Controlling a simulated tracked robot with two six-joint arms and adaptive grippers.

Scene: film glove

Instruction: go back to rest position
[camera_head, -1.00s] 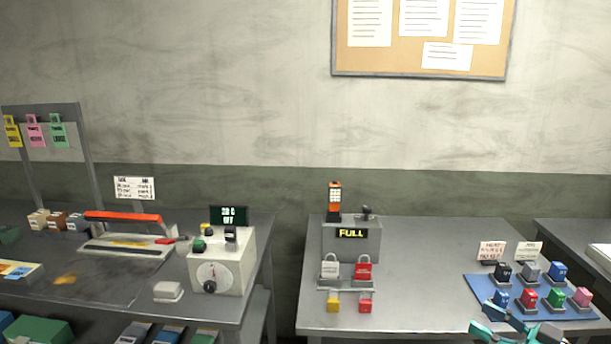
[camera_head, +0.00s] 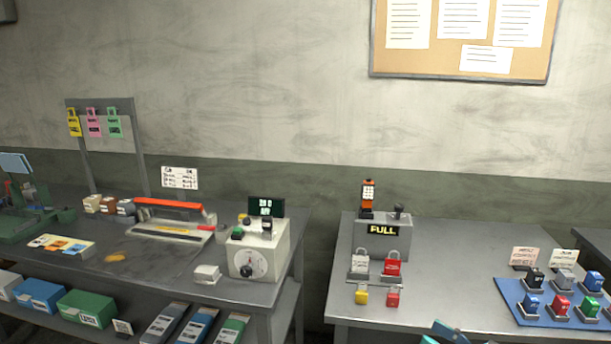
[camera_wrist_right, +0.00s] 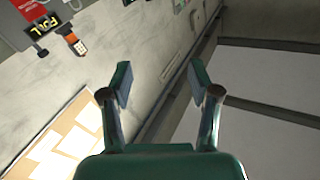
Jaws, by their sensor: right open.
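My right gripper (camera_wrist_right: 160,85) is open and empty in the right wrist view, its two green-padded fingers spread apart. Behind it that view shows wall and the lower part of the room at a tilt. In the head view only a small teal piece of the right gripper (camera_head: 445,330) shows at the bottom edge, in front of the right table (camera_head: 400,310). My left gripper is not in view.
The left bench (camera_head: 160,275) holds a sealer with a red bar (camera_head: 172,208) and a dial box (camera_head: 258,255). The right table carries a FULL display box (camera_head: 382,238), padlocks (camera_head: 392,263) and a blue mat (camera_head: 530,312) with several coloured blocks. A gap separates the tables.

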